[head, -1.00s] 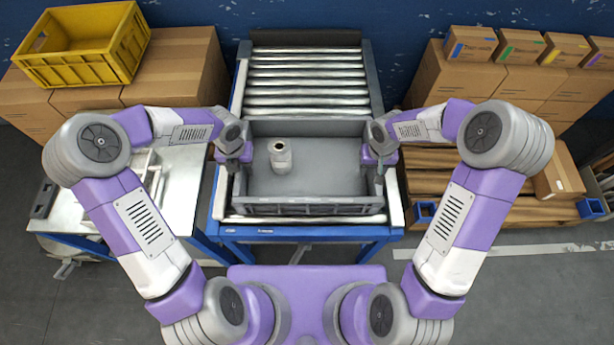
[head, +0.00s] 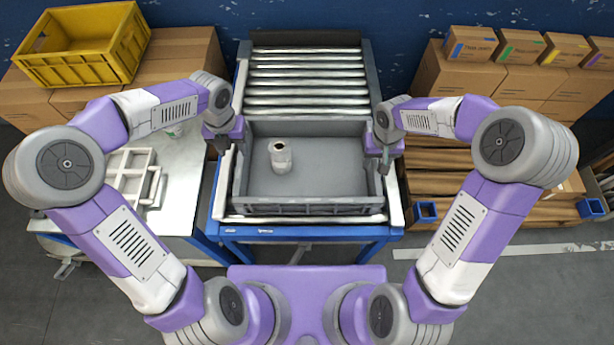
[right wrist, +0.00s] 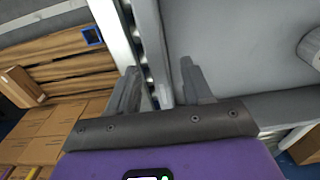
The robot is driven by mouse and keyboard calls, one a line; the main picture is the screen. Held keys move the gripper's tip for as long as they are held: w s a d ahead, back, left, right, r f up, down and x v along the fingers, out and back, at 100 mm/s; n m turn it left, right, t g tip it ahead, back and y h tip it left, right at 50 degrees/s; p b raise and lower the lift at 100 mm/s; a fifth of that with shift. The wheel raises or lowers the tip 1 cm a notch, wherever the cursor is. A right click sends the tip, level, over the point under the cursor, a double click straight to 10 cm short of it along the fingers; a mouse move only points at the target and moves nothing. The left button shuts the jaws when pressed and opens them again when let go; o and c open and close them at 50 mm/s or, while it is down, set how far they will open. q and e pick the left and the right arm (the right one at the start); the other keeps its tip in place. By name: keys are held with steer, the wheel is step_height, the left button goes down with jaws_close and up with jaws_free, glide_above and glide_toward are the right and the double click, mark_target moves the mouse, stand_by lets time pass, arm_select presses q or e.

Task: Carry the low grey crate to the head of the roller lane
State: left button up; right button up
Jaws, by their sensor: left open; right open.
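The low grey crate (head: 310,208) sits level on the near end of the roller lane (head: 305,85), between its side rails. A pale cylinder with a dark hole in its top (head: 281,158) stands inside, left of centre. My left gripper (head: 221,148) is open by the crate's left wall and appears raised above it; its fingertips are hard to make out. My right gripper (head: 385,165) is open at the right wall. In the right wrist view its fingers (right wrist: 160,85) are apart, one on each side of the wall line, with the crate's floor (right wrist: 240,50) beyond.
Bare rollers lie behind the crate, up to a dark plate at the far end. A metal table (head: 185,185) with a pale frame stands left. A yellow crate (head: 75,65) rests on cartons at the back left. Cartons (head: 455,80) and a pallet stand right.

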step_height(320, 180, up, 7)
steer(key=shift+f, duration=0.1)
stand_by(0.7)
